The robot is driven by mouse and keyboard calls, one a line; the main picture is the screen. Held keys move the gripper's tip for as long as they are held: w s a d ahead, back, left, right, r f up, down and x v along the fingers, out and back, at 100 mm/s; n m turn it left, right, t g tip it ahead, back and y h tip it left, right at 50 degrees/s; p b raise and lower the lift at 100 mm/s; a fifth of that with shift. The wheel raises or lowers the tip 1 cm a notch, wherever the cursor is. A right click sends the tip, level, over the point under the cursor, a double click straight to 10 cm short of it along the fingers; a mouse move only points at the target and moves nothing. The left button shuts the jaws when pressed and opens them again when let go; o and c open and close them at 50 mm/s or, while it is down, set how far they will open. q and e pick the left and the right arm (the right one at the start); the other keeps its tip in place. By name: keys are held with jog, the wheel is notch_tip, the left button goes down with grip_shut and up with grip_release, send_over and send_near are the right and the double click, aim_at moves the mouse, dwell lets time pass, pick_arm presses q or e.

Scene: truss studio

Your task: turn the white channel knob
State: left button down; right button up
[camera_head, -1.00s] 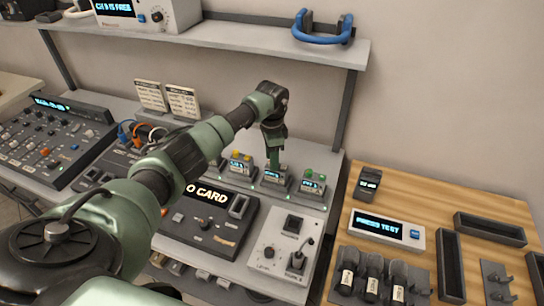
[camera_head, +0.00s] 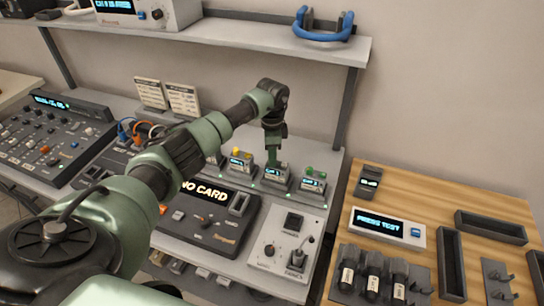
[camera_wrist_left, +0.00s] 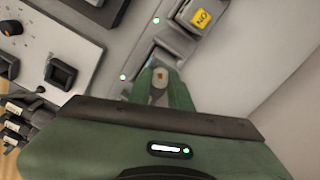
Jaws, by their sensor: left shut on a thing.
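My left gripper (camera_head: 273,158) points down onto the middle of a row of small grey units with lit displays. In the left wrist view its two green fingers (camera_wrist_left: 160,80) are closed around a small pale knob (camera_wrist_left: 159,78) with an orange-brown mark on its end. I take this to be the white channel knob; the fingers hide most of it. The middle unit (camera_head: 276,178) is below the fingers, its display lit but too small to read. My right gripper is not in view.
A unit with a yellow top (camera_head: 238,164) and one with green tops (camera_head: 313,181) stand close on either side. A dark "NO CARD" device (camera_head: 215,230) lies in front. A wooden table (camera_head: 400,185) is at right.

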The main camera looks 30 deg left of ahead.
pick_arm(q)
jog(key=m+b, duration=0.1)
jog(key=m, duration=0.3)
jog(key=shift+m, duration=0.3)
jog(key=m+b, duration=0.2)
jog(key=m, duration=0.3)
jog(key=m+b, duration=0.1)
jog(key=m, duration=0.4)
jog(key=shift+b, duration=0.3)
jog(key=m+b, duration=0.1)
jog(key=m, duration=0.3)
jog(key=shift+a, duration=0.1)
jog(key=m+b, duration=0.2)
jog(key=m, duration=0.3)
jog(key=shift+s, duration=0.1)
jog(key=m+b, duration=0.1)
jog(key=m, duration=0.3)
jog(key=shift+m, duration=0.3)
jog(key=m+b, duration=0.1)
jog(key=m, duration=0.3)
jog(key=shift+m, duration=0.3)
jog(key=m+b, duration=0.1)
jog(key=m, duration=0.3)
jog(key=shift+m, duration=0.4)
jog(key=shift+a, duration=0.1)
